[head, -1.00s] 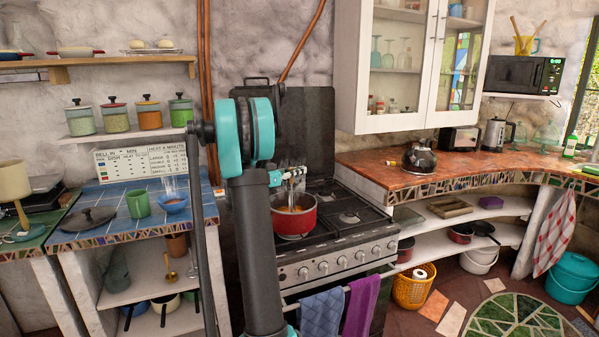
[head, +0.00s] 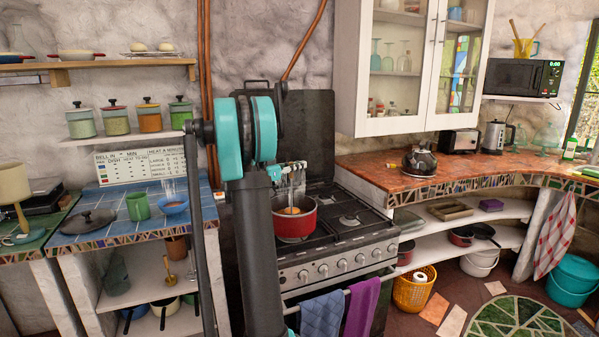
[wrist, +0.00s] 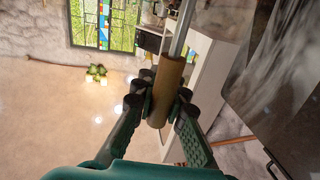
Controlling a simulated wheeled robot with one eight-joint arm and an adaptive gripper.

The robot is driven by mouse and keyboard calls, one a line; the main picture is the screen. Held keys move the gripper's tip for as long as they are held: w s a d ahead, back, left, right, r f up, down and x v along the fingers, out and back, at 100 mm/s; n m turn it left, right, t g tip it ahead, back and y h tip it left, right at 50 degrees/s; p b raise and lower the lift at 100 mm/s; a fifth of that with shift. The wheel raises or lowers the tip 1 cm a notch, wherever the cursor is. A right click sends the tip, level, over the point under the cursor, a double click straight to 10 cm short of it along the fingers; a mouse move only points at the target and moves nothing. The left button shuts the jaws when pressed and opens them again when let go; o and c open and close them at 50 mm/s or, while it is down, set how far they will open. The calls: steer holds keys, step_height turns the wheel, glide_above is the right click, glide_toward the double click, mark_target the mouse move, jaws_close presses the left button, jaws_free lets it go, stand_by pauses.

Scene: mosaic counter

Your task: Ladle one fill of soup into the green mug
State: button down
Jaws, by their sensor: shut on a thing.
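The green mug (head: 138,207) stands upright on the blue-tiled counter at the left of the head view. The red pot (head: 296,226) sits on the stove with orange-brown soup (head: 291,211) in it. My gripper (head: 291,170) is above the pot, partly hidden by my arm. In the wrist view my gripper (wrist: 161,105) is shut on the brown handle of the ladle (wrist: 167,88). The ladle's metal shaft (head: 291,195) hangs towards the pot in the head view. Its bowl cannot be made out clearly, so I cannot tell whether it holds soup.
A blue bowl (head: 174,207) stands right of the mug, with a clear glass behind it. A dark lid (head: 88,221) lies to the mug's left. The stove's dark back panel (head: 312,130) rises behind the pot. A kettle (head: 419,161) stands on the right counter.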

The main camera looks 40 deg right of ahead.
step_height(320, 180, up, 9)
steer(key=shift+f, duration=0.15)
stand_by(0.9)
steer(key=w+a+r+n+t, duration=0.1)
steer(key=w+a+n+t, duration=0.4)
steer(key=w+a, duration=0.7)
steer(key=w+a+n+t+y, duration=0.2)
steer(key=w+a, duration=0.5)
steer(key=a, duration=0.4)
steer(key=w+a+r+n+t+y, duration=0.1)
steer(key=w+a+n+t+y, duration=0.1)
steer(key=w+a+t, duration=0.3)
steer(key=w+a+r+n+t+y, duration=0.1)
steer(key=w+a+n+t+y, duration=0.2)
steer(key=w+a, duration=0.8)
steer(key=a+t+y, duration=0.1)
steer(key=a, duration=0.6)
steer(key=shift+w+a+r, duration=0.2)
steer(key=shift+a+r, duration=0.05)
steer(key=shift+a, duration=0.05)
